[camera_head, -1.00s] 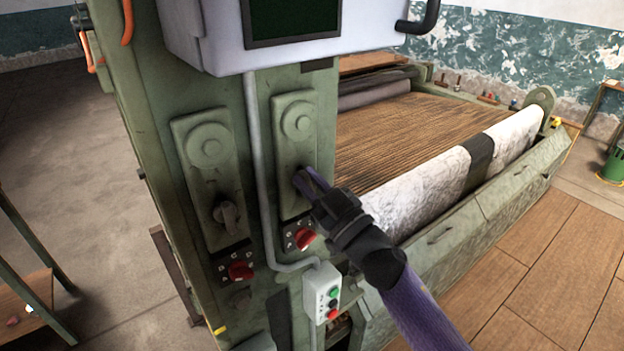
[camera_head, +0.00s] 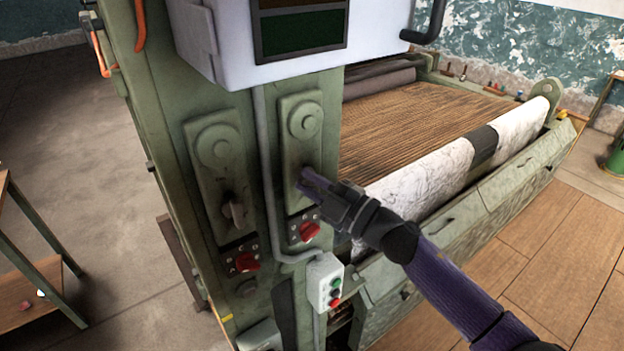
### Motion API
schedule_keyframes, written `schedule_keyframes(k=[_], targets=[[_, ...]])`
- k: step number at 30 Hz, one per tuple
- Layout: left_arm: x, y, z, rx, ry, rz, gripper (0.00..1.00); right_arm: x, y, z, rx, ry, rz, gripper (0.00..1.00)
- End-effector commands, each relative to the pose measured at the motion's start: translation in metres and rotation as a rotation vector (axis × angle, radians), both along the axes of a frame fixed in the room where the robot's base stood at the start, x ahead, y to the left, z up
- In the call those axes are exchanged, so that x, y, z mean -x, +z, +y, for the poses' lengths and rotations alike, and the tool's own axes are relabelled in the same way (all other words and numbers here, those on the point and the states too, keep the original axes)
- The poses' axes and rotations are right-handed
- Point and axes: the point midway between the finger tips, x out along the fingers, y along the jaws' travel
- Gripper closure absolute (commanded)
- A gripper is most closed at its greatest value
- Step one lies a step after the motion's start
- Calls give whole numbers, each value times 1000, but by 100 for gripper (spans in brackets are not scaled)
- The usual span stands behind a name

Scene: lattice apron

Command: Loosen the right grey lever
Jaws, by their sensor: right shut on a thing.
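My right gripper (camera_head: 316,186) is shut at the lower part of the right green plate (camera_head: 303,125) on the machine's front. The right grey lever sits there and is mostly hidden by the fingers, so its angle cannot be told. The left grey lever (camera_head: 234,212) stands free on the left green plate (camera_head: 217,150). A red knob (camera_head: 309,230) sits below the right plate, and another red knob (camera_head: 246,262) below the left one. My left gripper is not in view.
A grey conduit (camera_head: 266,165) runs between the plates to a push-button box (camera_head: 326,282). A white cabinet (camera_head: 262,45) overhangs above. A white roll (camera_head: 420,175) and the machine's bed lie to the right. A table (camera_head: 35,290) stands at left.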

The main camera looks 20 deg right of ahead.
Motion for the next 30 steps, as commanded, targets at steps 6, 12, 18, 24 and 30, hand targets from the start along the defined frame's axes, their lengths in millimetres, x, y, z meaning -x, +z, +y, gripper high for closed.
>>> schedule_keyframes(k=[6, 12, 18, 24, 30], targets=[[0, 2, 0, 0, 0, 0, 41, 0, -6, -1, 46, -6, -2, 100], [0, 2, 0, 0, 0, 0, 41, 0, -6, -1, 55, -6, -6, 100], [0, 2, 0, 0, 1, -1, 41, 0, -6, -1, 54, -7, -6, 100], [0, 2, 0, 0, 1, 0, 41, -1, -4, -1, 52, -7, -8, 51], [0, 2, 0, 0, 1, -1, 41, 0, -2, -1, 50, -4, -13, 46]])
